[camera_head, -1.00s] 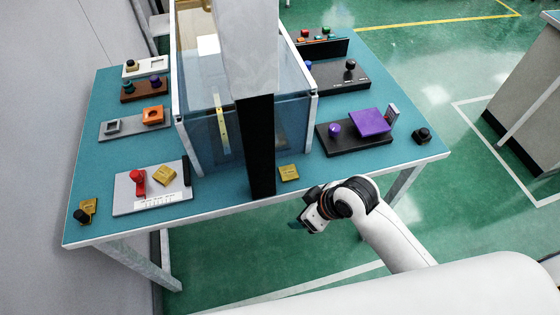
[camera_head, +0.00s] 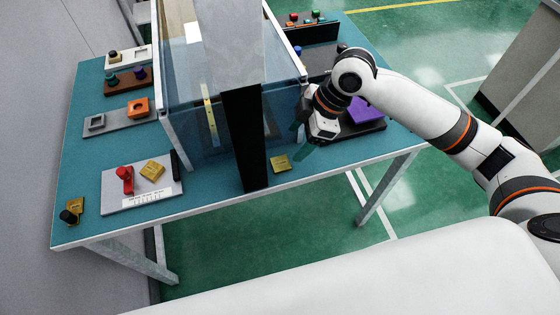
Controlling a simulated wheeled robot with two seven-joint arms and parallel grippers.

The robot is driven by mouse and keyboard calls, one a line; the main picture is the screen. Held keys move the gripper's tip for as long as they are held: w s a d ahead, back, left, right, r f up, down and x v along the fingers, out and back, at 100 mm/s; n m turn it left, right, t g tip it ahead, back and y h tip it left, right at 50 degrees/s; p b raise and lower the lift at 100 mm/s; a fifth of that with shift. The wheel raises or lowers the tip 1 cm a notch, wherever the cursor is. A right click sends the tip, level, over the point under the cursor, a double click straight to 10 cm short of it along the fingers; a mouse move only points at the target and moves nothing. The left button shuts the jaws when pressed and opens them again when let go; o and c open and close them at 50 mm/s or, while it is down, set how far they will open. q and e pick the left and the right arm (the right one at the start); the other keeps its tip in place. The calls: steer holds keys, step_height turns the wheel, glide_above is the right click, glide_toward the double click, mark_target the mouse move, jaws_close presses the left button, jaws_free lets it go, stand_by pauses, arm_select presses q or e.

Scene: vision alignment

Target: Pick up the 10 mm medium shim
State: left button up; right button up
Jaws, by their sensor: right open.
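Several small brass-coloured plates that look like shims are on the table. One (camera_head: 280,164) lies flat near the front edge, just right of the black post. One (camera_head: 152,170) lies on the light grey board, and another (camera_head: 76,205) is at the front left corner, partly under a black knob. Their markings are too small to read, so I cannot tell which is the 10 mm medium one. My right gripper (camera_head: 303,146) is open, pointing down above the table, just right of the plate near the post and apart from it. My left gripper is not in view.
A black post (camera_head: 246,140) and clear-walled enclosure (camera_head: 200,125) stand mid-table, close to the right gripper. A purple block (camera_head: 364,111) on a black base is partly behind my right arm. A red clamp (camera_head: 126,178) stands on the light grey board (camera_head: 118,202).

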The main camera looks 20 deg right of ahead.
steer(key=w+d+r, duration=0.1)
steer(key=d+r, duration=0.1)
glide_toward(281, 163)
steer(key=shift+w+a+f, duration=0.3)
steer(key=shift+a+f, duration=0.4)
steer(key=shift+f, duration=0.1)
steer(key=shift+s+d+p+x, duration=0.15)
steer(key=shift+p+x, duration=0.1)
steer(key=shift+x, duration=1.1)
steer(key=shift+s+d+p+x, duration=0.1)
steer(key=shift+d+p+x, duration=0.1)
steer(key=shift+x, duration=1.2)
steer(key=shift+w+f, duration=0.1)
steer(key=shift+c, duration=0.3)
steer(key=c, duration=1.2)
